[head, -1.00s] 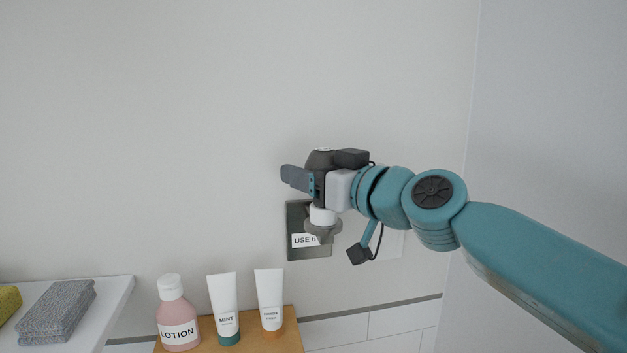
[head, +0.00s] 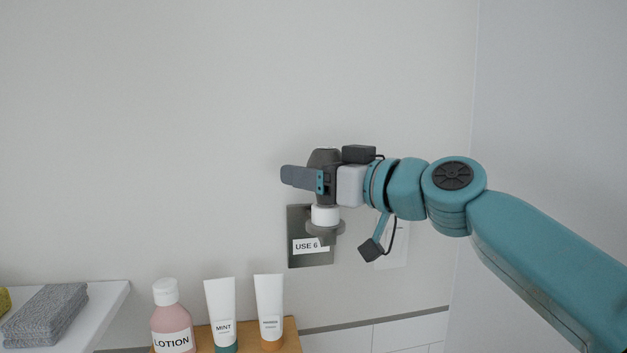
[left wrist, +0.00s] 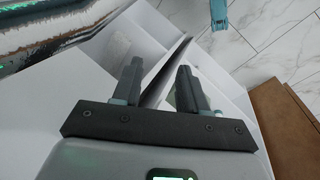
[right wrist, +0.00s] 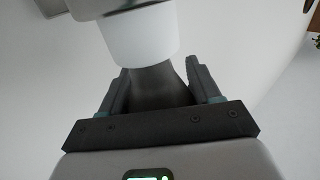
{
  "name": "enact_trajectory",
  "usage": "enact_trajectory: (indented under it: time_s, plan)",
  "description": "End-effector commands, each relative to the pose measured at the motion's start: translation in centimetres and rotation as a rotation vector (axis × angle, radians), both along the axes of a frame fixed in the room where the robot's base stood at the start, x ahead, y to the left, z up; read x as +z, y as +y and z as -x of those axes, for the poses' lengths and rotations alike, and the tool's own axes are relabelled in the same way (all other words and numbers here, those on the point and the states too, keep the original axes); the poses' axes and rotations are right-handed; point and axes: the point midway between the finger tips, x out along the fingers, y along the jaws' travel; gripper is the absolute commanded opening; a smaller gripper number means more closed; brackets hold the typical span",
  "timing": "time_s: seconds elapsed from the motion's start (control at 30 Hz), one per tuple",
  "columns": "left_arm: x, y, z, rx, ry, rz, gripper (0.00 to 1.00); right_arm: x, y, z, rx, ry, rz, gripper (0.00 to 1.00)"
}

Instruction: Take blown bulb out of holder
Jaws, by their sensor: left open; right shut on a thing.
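The blown bulb (head: 325,157) is a dark grey dome, upright above the wall-mounted holder (head: 325,214), which has a white collar and a grey flange. My right gripper (head: 308,178) is shut on the bulb, coming in from the right. In the right wrist view, the dark bulb (right wrist: 158,88) sits between the fingers (right wrist: 157,76), its narrow end meeting the white collar (right wrist: 138,40); I cannot tell how deep it sits. The fingers hide part of the bulb in the head view. My left gripper (left wrist: 160,68) is open and empty, in its wrist view only.
A grey wall plate (head: 310,261) labelled "USE 6" is behind the holder, with a pale plate (head: 397,253) to its right. Below stand a pink lotion bottle (head: 172,322) and two white tubes (head: 220,300) on a wooden shelf (head: 291,341). A grey towel (head: 45,318) lies left.

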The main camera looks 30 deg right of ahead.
Motion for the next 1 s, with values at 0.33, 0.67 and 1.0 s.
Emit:
enact_trajectory:
  time_s: [0.33,0.67,1.0]
  plan:
    - [-0.1,0.0,0.0,0.000,0.000,0.000,0.43,-0.1,0.0,0.0,0.008,0.001,-0.001,0.33]
    - [-1.4,0.0,0.0,0.000,0.000,0.000,0.43,-0.3,0.2,0.0,0.144,0.003,0.000,0.33]
    - [-0.5,0.0,0.0,0.000,0.000,0.000,0.43,-0.1,0.8,0.5,0.358,0.002,0.001,0.33]
